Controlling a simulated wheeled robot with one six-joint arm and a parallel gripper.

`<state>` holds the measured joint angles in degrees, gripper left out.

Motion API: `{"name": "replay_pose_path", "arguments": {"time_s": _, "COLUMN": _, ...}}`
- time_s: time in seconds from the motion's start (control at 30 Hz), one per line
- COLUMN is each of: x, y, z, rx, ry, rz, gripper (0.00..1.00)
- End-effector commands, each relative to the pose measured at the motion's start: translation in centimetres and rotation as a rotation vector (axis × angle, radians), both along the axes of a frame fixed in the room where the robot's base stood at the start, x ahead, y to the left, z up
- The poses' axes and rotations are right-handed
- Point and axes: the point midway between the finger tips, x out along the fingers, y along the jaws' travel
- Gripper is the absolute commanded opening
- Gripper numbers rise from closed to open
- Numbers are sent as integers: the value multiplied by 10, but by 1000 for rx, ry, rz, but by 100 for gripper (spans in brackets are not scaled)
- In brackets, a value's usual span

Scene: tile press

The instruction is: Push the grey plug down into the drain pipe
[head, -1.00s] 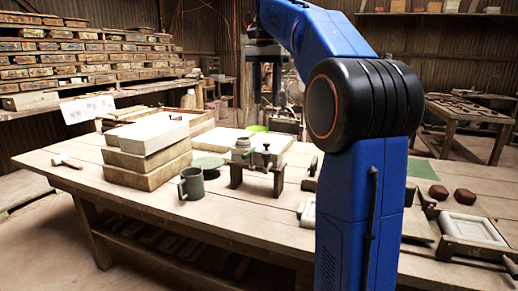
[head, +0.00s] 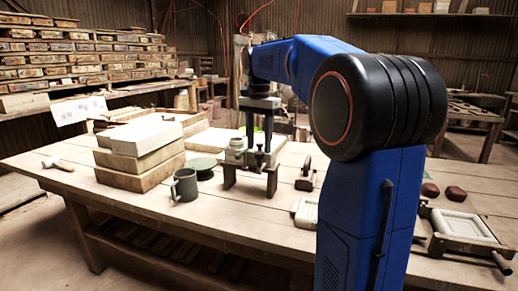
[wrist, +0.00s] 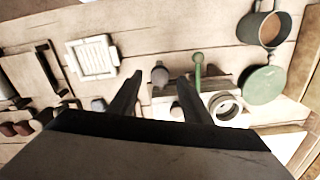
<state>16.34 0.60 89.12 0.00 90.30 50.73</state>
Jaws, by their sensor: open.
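The low stand (head: 243,176) is on the workbench, with a pale ring-shaped fitting (wrist: 226,107) and a green lever (wrist: 198,68) on or beside it in the wrist view. A round grey piece (wrist: 160,75), which looks like the plug, shows between my fingertips in the wrist view. I cannot tell how deep it sits, and the drain pipe's mouth is not clearly visible. My gripper (head: 258,151) is open and points down over the stand. In the head view its fingers partly cover the stand's top; contact cannot be told.
A dark green mug (head: 185,185) and a green disc (head: 201,167) are left of the stand, near stacked pale blocks (head: 142,152). A dark-handled tool (head: 306,176) is to the right. A framed tile mould (head: 462,228) lies farther right. The bench front left is mostly clear.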

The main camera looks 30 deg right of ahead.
Motion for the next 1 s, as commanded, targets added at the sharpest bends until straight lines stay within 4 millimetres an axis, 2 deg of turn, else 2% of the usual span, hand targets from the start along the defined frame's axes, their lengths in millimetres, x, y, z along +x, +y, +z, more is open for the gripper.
{"name": "replay_pose_path", "arguments": {"time_s": 0.2, "x": 0, "y": 0, "z": -19, "rx": 0, "ry": 0, "rz": 0, "gripper": 44}}
{"name": "replay_pose_path", "arguments": {"time_s": 0.57, "x": 0, "y": 0, "z": -22, "rx": 0, "ry": -1, "rz": 0, "gripper": 44}}
{"name": "replay_pose_path", "arguments": {"time_s": 0.7, "x": 0, "y": 0, "z": -22, "rx": 0, "ry": 0, "rz": 0, "gripper": 11}}
{"name": "replay_pose_path", "arguments": {"time_s": 0.77, "x": 0, "y": 0, "z": -22, "rx": 0, "ry": 0, "rz": 0, "gripper": 0}}
{"name": "replay_pose_path", "arguments": {"time_s": 0.9, "x": 0, "y": 0, "z": -24, "rx": 0, "ry": 0, "rz": 0, "gripper": 0}}
{"name": "replay_pose_path", "arguments": {"time_s": 1.0, "x": 0, "y": 0, "z": -35, "rx": 1, "ry": 3, "rz": 0, "gripper": 0}}
